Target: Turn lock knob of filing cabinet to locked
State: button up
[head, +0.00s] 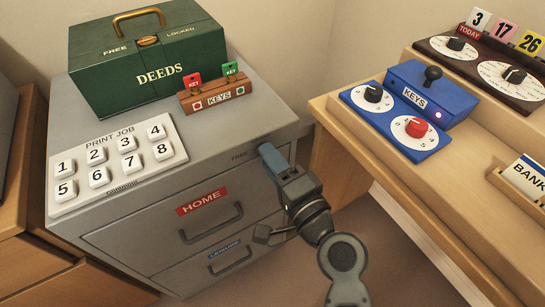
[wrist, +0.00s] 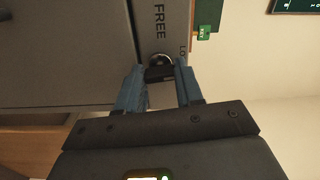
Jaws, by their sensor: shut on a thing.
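The grey filing cabinet (head: 120,228) stands at the centre left in the head view, with a HOME drawer above a second drawer. Its front also shows in the wrist view (wrist: 70,55). The lock knob (wrist: 161,62) is a small round metal piece with a dark grip, near the lettering FREE and a partly hidden second word. My gripper (wrist: 157,75) has its blue fingers shut on the knob's grip. In the head view my gripper (head: 272,158) is at the cabinet's upper right front and hides the knob. I cannot tell the knob's exact angle.
A green DEEDS box (head: 140,62), a KEYS rack (head: 215,96) and a PRINT JOB panel (head: 115,160) sit on the cabinet top. A wooden desk (head: 350,165) with a blue KEYS dial box (head: 425,100) stands close on the right. Drawer handles (head: 210,225) stick out below my gripper.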

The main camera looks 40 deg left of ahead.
jog(key=shift+m, duration=0.6)
jog(key=o, duration=1)
jog(key=shift+o, duration=0.2)
jog(key=v, duration=0.8)
jog(key=shift+p, duration=0.3)
jog(key=shift+f, duration=0.1)
